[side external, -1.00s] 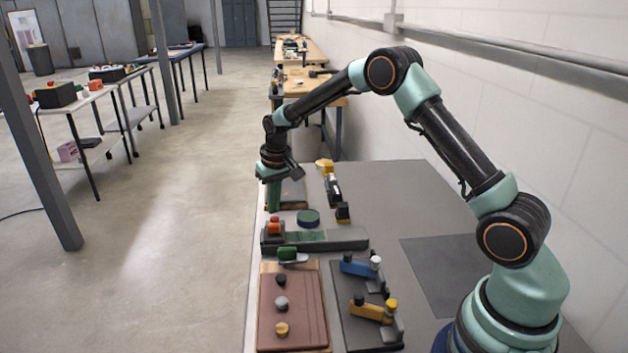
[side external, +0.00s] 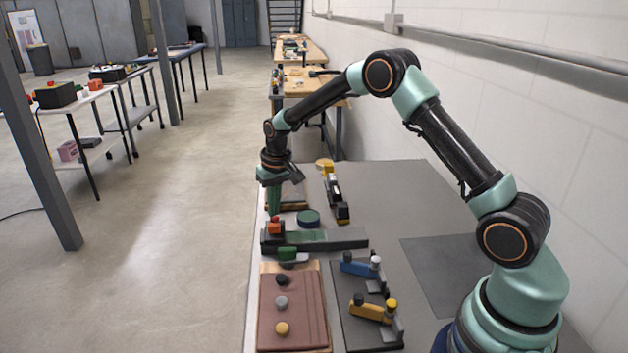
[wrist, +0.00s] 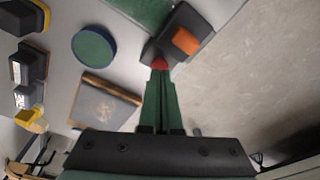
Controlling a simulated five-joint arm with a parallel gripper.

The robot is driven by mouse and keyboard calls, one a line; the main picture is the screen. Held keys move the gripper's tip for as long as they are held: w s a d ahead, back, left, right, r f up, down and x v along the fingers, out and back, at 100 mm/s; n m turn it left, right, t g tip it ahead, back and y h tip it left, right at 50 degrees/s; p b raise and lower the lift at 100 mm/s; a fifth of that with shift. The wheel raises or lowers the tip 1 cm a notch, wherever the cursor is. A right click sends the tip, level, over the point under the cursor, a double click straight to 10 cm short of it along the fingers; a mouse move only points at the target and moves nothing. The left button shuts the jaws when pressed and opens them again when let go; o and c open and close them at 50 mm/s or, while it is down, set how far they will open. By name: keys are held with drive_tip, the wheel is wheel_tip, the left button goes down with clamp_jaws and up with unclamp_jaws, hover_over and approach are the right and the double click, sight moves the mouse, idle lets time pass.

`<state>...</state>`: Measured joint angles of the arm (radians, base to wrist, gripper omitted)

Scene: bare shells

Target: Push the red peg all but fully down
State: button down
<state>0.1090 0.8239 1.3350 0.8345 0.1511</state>
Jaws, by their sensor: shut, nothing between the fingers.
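The red peg (wrist: 159,64) shows in the wrist view as a small red top just beyond my fingertips, at the edge of a dark block and beside an orange block. In the side view the red peg (side external: 275,218) is a small red patch behind the orange block (side external: 274,228), partly hidden. My gripper (side external: 274,213) points down with its green fingers shut and empty. The fingertips (wrist: 159,70) are right at the peg's top; I cannot tell whether they touch it. How far the peg stands out is hidden.
A round green-topped disc (side external: 308,217) stands close by on the right. A long grey fixture with a green strip (side external: 318,237) lies in front. Nearer are a reddish-brown board (side external: 300,310) with several knobs and a dark plate with blue and yellow clamps (side external: 372,311).

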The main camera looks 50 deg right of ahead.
drive_tip(key=shift+f, duration=0.95)
drive_tip(key=shift+r, duration=3.55)
drive_tip(key=shift+s+r, duration=0.1)
drive_tip(key=shift+r, duration=0.1)
wheel_tip(320, 180, up, 8)
drive_tip(key=t, duration=0.1)
hover_over(275, 219)
drive_tip(key=s+a, duration=0.2)
drive_tip(key=s, duration=0.3)
drive_tip(key=s+a+r+n+t, duration=0.25)
drive_tip(key=s+r, duration=0.45)
drive_tip(key=s, duration=0.5)
drive_tip(key=s+a+f, duration=0.1)
drive_tip(key=s, duration=0.7)
drive_tip(key=shift+f, duration=0.4)
drive_tip(key=shift+a+n, duration=0.1)
drive_tip(key=shift+n, duration=0.15)
